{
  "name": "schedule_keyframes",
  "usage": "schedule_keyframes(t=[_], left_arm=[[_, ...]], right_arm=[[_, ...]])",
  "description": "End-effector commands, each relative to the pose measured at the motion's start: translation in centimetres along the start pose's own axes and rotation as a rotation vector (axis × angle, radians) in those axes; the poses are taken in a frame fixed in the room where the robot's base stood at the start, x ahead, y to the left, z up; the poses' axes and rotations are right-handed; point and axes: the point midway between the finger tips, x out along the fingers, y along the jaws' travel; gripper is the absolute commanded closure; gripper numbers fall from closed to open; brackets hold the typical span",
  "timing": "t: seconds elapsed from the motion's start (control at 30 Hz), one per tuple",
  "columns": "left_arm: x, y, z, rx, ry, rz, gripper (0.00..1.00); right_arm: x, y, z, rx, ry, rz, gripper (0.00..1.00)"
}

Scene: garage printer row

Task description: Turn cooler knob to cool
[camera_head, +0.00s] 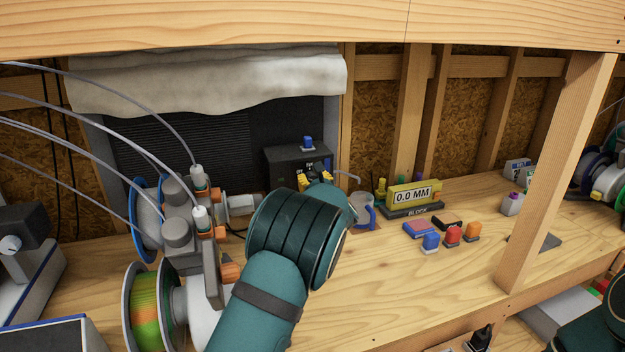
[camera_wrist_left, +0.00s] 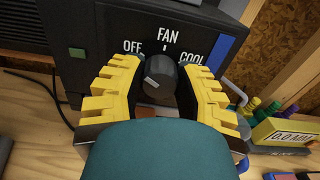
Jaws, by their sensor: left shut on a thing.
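The cooler (camera_head: 283,168) is a dark box at the back of the bench. In the left wrist view, its front panel (camera_wrist_left: 110,18) carries the labels OFF, FAN and COOL in an arc above a dark round knob (camera_wrist_left: 166,72). The knob's pale pointer mark is on its left side, toward the OFF side. My left gripper (camera_head: 315,180) is at the cooler front. In the left wrist view its yellow fingers (camera_wrist_left: 161,88) are shut on the knob, one on each side. The knob is hidden in the head view. My right gripper is not in view.
A mug with a blue handle (camera_head: 361,209) stands right of my left gripper. Further right are a yellow 0.0 MM gauge (camera_head: 412,196) and several small coloured blocks. A printer with filament spools (camera_head: 153,300) is close on the left. A wooden post (camera_head: 560,170) stands at right.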

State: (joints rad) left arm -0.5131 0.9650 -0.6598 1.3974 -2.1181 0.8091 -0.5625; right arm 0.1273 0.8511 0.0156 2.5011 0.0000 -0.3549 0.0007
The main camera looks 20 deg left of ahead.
Motion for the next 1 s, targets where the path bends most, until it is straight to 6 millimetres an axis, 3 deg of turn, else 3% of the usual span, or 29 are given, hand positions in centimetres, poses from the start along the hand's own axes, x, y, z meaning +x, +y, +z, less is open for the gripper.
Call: schedule_keyframes(t=[0.27,0.53,1.0], left_arm=[[0.0,0.0,0.4,0.117,-0.002,0.000,1.00],[0.0,-0.1,0.6,0.347,-0.002,0.000,1.00],[0.0,-0.3,0.6,0.795,-0.005,-0.001,1.00]], right_arm=[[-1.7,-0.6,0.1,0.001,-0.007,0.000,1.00],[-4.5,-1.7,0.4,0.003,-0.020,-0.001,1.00],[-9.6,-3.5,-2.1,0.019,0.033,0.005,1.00]])
